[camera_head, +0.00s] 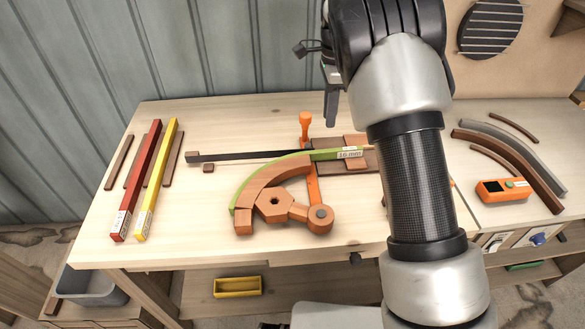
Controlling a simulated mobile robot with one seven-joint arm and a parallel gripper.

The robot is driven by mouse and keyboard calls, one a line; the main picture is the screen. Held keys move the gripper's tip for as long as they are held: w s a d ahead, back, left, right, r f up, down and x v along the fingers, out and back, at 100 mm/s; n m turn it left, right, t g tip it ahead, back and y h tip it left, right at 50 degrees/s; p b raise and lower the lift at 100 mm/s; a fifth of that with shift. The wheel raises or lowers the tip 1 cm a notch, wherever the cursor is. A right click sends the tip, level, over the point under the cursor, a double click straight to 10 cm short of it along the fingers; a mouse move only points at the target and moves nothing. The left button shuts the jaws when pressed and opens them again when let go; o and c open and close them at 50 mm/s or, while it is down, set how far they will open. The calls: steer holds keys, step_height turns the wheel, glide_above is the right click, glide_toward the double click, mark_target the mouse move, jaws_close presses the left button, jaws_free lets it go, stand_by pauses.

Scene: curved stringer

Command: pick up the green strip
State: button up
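The green strip (262,170) lies on the workbench, bent along the outer edge of a curved brown wooden form (268,187). Its left end curves down beside the form and its right part runs straight to a white "16 mm" label (349,154). Its far right end is hidden behind my arm. My gripper (331,118) points down above the back of the bench, up and to the right of the strip's curved part, apparently not touching it. It is seen edge-on and partly hidden by my arm, so its opening cannot be told.
An orange clamp (306,127) stands behind the strip, and a dark bar (245,155) runs left from it. Red (137,182) and yellow (157,182) bars lie left. Curved pieces (511,152) and an orange device (503,190) lie right. The bench's front left is clear.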

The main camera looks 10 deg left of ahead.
glide_above(325, 151)
steer(key=f, duration=0.8)
steer(key=shift+w+d+b, duration=0.15)
steer(key=shift+w+b, duration=0.15)
steer(key=f, duration=0.5)
steer(key=shift+s+a+f, duration=0.1)
steer(key=shift+s+a, duration=0.1)
steer(key=shift+s, duration=0.05)
jaws_close()
